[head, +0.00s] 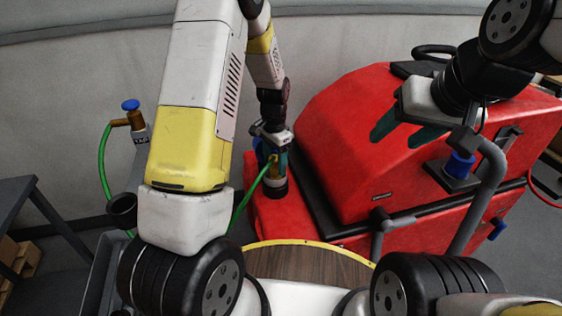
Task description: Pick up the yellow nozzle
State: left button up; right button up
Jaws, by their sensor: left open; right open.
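The yellow nozzle (273,160) shows only as a small yellow part at the upper end of a green hose (250,200), by a dark cylindrical holder on the red machine. My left gripper (272,158) is right at it, pointing down, with its teal fingers open on either side. The gripper hides much of the nozzle, and I cannot tell whether the fingers touch it. My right gripper (407,134) is open and empty, above the sloping red lid of the machine.
The red scrubber machine (345,120) fills the right, with a blue cap (460,164) and a grey bent pipe (487,190). A brass tap with a blue knob (131,106) is on the left, with green hose. A round wooden top (310,264) lies in front. A dark table (18,200) stands far left.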

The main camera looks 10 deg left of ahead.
pick_arm(q)
jog(key=shift+f, duration=0.4)
jog(key=shift+c, duration=0.4)
grip_shut()
jog(key=shift+r, duration=0.15)
